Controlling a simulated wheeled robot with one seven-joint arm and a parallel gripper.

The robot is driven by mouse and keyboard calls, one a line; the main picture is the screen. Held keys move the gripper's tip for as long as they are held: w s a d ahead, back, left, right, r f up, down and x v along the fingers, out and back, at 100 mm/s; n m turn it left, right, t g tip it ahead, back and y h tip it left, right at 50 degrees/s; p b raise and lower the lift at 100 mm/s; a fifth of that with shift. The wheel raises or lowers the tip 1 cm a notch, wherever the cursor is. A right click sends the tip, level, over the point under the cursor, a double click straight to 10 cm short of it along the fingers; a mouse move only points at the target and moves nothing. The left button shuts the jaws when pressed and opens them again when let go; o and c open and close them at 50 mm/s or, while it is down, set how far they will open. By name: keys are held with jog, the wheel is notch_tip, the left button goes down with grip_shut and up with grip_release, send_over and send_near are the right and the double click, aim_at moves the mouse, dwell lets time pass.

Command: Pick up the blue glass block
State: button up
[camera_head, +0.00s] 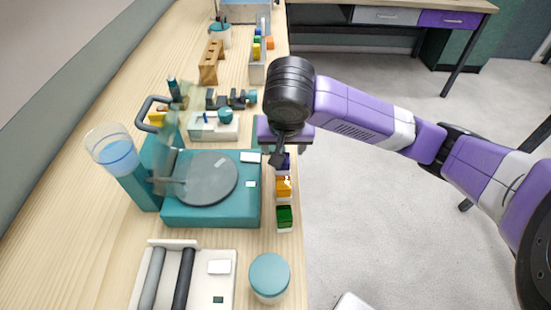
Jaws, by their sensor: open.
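A row of small blocks stands on pale bases along the bench's right edge. A dark blue-purple block (286,160) is at its far end, partly hidden by my gripper. An orange block (284,187) and a green block (285,216) are nearer. I cannot tell for sure that the dark one is the blue glass block; a small blue piece (262,22) also shows far down the bench. My gripper (279,157) points down just above or beside the dark block. It is open, with no object visible in it; contact cannot be told.
A teal machine with a round grey plate (209,178) stands left of the row. A teal-lidded jar (269,277) and a white roller tray (220,287) are nearer. A wooden rack (211,62) stands farther off. Open floor (355,220) lies right of the bench.

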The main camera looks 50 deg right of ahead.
jog(key=x, duration=0.7)
jog(key=shift+s+a, duration=0.1)
jog(key=shift+a, duration=0.1)
jog(key=shift+c, duration=0.2)
grip_shut()
